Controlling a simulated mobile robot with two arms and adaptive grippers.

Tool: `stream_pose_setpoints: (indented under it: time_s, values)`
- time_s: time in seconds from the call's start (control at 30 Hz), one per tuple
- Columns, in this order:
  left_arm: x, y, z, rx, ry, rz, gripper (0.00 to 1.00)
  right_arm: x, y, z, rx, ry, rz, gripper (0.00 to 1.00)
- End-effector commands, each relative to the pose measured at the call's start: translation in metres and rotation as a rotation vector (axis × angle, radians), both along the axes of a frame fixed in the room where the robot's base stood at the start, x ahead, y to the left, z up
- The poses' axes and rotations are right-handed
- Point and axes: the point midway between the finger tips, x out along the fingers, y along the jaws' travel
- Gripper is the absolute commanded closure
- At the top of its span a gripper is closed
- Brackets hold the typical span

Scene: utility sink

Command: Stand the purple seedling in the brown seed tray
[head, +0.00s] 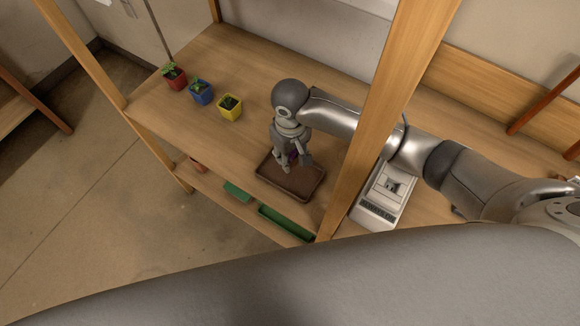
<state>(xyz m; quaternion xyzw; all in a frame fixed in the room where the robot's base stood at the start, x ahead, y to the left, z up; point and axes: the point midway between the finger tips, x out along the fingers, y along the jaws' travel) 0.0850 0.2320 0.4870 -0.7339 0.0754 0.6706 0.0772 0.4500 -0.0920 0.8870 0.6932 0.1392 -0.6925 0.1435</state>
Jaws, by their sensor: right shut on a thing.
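The brown seed tray (280,186) lies on the wooden bench, near its front edge. My right gripper (292,164) comes in from the right and points down over the tray. It is shut on the purple seedling (294,155), of which only a small purple patch shows between the fingers. The fingers hide the rest, and I cannot tell whether its bottom touches the tray. My left gripper is not in view.
Seedlings in a red pot (174,76), a blue pot (201,92) and a yellow pot (230,107) stand at the left. A wooden post (375,110) and a pale device (384,197) are right of the tray. Green containers (286,222) sit on the lower shelf.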

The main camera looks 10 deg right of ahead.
Motion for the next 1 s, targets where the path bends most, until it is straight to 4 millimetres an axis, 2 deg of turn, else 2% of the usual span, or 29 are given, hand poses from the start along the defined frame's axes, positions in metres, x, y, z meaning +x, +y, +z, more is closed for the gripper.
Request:
stream_pose_setpoints:
  time_s: [0.1,0.47,0.87,0.9,1.0]
  values:
    - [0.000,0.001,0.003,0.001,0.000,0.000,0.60,0.000,0.000,-0.016,0.000,0.001,0.000,0.91]
    - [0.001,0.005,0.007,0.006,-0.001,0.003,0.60,0.000,0.000,-0.057,0.000,0.000,0.000,0.91]
    - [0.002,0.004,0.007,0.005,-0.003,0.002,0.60,0.000,0.000,-0.063,0.001,-0.001,0.000,0.91]
    - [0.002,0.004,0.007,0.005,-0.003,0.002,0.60,0.000,0.000,-0.064,0.001,-0.001,0.000,0.66]
    - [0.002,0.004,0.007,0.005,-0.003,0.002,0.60,0.000,0.000,-0.064,0.001,-0.002,0.001,0.53]
